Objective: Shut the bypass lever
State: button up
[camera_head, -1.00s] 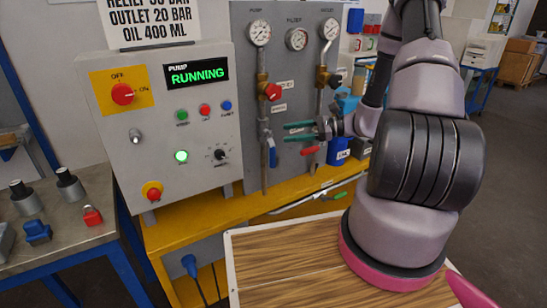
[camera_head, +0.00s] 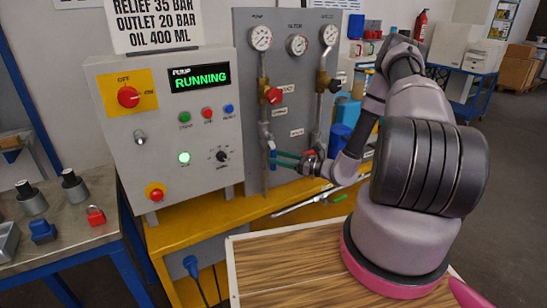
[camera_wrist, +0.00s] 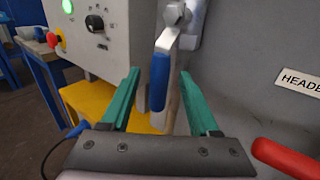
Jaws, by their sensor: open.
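A lever with a blue grip (camera_wrist: 159,82) hangs down from a grey valve body (camera_wrist: 180,14) in the wrist view. It also shows low on the left pipe in the head view (camera_head: 272,156). No label naming it as the bypass is readable. My gripper (camera_wrist: 157,92) has green fingers spread apart, one on each side of the blue grip, with gaps on both sides. In the head view my gripper (camera_head: 284,159) is at the lower left pipe, its fingertips close to the lever. How deep the grip lies between the fingers is hard to tell.
A red lever handle (camera_wrist: 286,158) lies close to the right of my gripper. The control box (camera_head: 165,125) stands to the left, its display reading RUNNING. The grey gauge panel (camera_head: 290,90) is behind the pipes. The yellow bench (camera_head: 205,227) runs below.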

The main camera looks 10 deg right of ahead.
jog(key=shift+x, duration=1.45)
grip_shut()
dwell(0.3)
